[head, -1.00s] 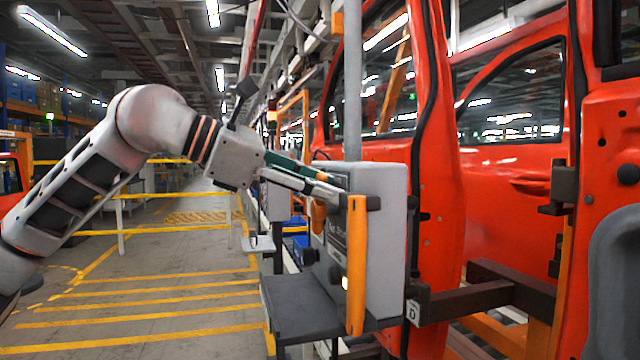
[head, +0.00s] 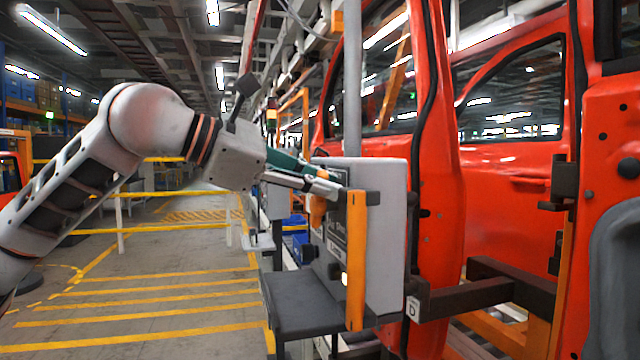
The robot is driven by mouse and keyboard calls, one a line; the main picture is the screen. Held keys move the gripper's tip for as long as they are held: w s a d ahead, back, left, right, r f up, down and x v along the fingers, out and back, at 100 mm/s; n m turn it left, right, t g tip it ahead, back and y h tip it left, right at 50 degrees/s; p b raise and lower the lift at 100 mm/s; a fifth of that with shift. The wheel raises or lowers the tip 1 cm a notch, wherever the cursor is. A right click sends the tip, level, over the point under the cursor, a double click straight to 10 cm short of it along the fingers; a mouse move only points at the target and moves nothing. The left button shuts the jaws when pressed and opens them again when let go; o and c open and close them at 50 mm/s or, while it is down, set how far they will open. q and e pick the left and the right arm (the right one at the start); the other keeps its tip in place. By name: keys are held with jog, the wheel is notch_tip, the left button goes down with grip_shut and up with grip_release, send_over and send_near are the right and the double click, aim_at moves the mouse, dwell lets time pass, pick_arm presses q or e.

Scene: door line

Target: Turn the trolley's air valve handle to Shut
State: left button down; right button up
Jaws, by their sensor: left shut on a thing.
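The trolley's grey control box (head: 388,240) stands right of centre, with a dark panel on its left-facing side. A small orange handle (head: 318,210) shows at that panel, partly hidden by my left gripper. My left gripper (head: 330,186) reaches in from the left and is shut at the orange handle, close to the panel. The panel's lettering is too small and steeply angled to read, so I cannot tell the handle's exact setting. My right gripper is not in view.
An orange vertical bar (head: 356,262) stands on the box's near edge, close to my gripper. A dark shelf (head: 305,305) juts out below. Red car doors (head: 510,200) fill the right side. The striped floor (head: 150,290) at left is clear.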

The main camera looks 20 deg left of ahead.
aim_at(345, 209)
pick_arm(q)
jog(key=shift+s+d+f+m+t+b, duration=0.3)
jog(key=shift+s+f+m+t+b, duration=0.15)
jog(key=shift+m+t+b, duration=0.4)
jog(key=m+b, duration=0.1)
jog(key=f+m+t+b, duration=0.1)
jog(key=m, duration=0.1)
jog(key=f+m+t+b, duration=0.1)
jog(key=shift+s+d, duration=0.3)
jog(key=shift+s, duration=0.05)
jog(key=shift+s+d+f+m+t+b, duration=0.1)
jog(key=shift+f+m+t+b, duration=0.3)
jog(key=shift+m+b, duration=0.65)
jog(key=shift+f+m, duration=0.15)
jog(key=shift+m, duration=0.35)
jog(key=shift+s+m+t+b, duration=0.1)
jog(key=shift+m+t+b, duration=0.25)
jog(key=shift+m+b, duration=0.2)
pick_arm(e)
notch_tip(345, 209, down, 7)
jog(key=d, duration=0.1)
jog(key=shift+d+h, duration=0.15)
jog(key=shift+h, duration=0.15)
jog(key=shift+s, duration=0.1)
